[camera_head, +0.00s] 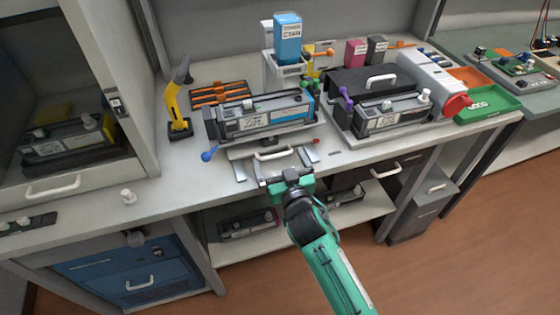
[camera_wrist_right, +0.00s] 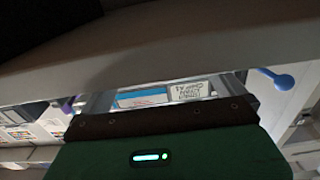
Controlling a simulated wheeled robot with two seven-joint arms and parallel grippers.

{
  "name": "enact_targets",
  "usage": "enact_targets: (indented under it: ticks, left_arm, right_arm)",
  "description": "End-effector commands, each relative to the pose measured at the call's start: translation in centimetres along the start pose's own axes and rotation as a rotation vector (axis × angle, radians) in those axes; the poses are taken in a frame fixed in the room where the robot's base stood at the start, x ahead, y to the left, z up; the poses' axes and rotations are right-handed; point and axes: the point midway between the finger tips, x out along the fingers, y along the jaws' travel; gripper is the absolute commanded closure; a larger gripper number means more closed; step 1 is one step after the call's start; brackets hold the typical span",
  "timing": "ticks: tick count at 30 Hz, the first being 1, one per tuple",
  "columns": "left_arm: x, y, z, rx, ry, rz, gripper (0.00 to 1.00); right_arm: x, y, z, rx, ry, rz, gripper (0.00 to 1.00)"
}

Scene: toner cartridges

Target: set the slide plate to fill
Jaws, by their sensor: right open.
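The slide plate seems to be the pale plate with a white bar handle (camera_head: 276,153), at the bench's front edge below a dark cartridge in its cradle (camera_head: 262,117). No "fill" mark is legible. My right gripper (camera_head: 289,176) is open and empty in the head view, just in front of and below that handle; I cannot tell whether it touches. In the right wrist view, a pale grey beam (camera_wrist_right: 150,45) crosses close to the camera, and a cartridge label (camera_wrist_right: 190,91) shows beyond it. My left gripper is not in view.
A blue "cyan" toner bottle (camera_head: 288,38) stands in a holder behind the cradle. A blue-knobbed lever (camera_head: 209,155) sticks out at left. A yellow-handled tool (camera_head: 178,110) stands left of the cradle. A second cartridge (camera_head: 390,115) lies at right. The bench front left is mostly clear.

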Motion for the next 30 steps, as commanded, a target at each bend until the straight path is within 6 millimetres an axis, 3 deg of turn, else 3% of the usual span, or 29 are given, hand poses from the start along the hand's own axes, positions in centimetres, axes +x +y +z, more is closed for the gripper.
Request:
enact_targets:
  ticks: [3,10,14,22,30]
  left_arm:
    - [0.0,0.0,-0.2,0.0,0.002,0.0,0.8]
    - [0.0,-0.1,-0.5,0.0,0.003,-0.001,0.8]
    - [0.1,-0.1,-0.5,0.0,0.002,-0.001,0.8]
    - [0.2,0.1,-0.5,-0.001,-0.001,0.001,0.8]
    - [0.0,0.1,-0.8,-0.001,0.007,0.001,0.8]
  right_arm:
    - [0.0,0.0,0.0,0.0,0.0,0.0,0.04]
    - [0.0,0.1,0.0,-0.001,0.0,0.001,0.49]
    - [0.5,0.1,0.0,-0.002,0.001,0.002,0.5]
    - [4.3,0.2,0.0,-0.004,0.002,0.004,0.5]
    - [4.8,0.3,0.0,-0.004,0.0,0.004,0.5]
